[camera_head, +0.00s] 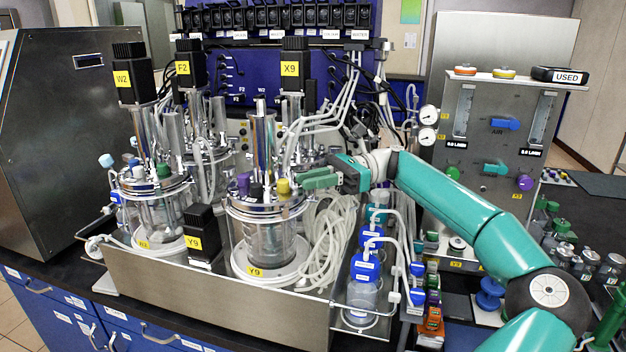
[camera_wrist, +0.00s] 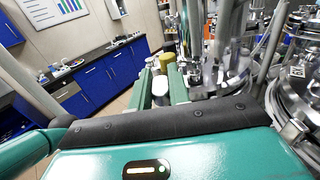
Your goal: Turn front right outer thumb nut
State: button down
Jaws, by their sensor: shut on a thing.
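The front right vessel (camera_head: 268,245), marked Y9, stands in the steel tray with a clamped metal lid (camera_head: 262,205). My gripper (camera_head: 304,180) reaches in from the right at the lid's right side, its green fingers beside the yellow cap (camera_head: 283,187). In the wrist view the two green fingers (camera_wrist: 160,88) stand on either side of a small pale knob (camera_wrist: 160,86), which looks like the outer thumb nut. The gripper is shut on it. The yellow cap (camera_wrist: 167,60) shows just beyond. The nut is hidden by the fingers in the head view.
A second vessel (camera_head: 155,215) stands to the left, with the black Y9 motor block (camera_head: 202,233) between. Coiled clear hoses (camera_head: 328,235) hang below my gripper. Blue-capped bottles (camera_head: 363,270) stand to the right. Metal posts (camera_wrist: 195,35) rise close to the fingers.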

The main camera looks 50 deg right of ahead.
jog(key=n+g, duration=0.2)
jog(key=g, duration=0.2)
jog(key=n+g+y, duration=0.1)
jog(key=n+g, duration=0.2)
jog(key=g, duration=0.1)
jog(key=shift+d+n+g, duration=0.1)
jog(key=shift+n+g, duration=0.2)
jog(key=c, duration=1.3)
grip_release()
jog(key=shift+r, duration=0.6)
jog(key=s+a+r, duration=0.3)
jog(key=r, duration=0.1)
jog(key=s+a+r, duration=0.3)
jog(key=s+r, duration=0.1)
jog(key=s+a+r, duration=0.3)
jog(key=s, duration=0.1)
jog(key=shift+r, duration=0.4)
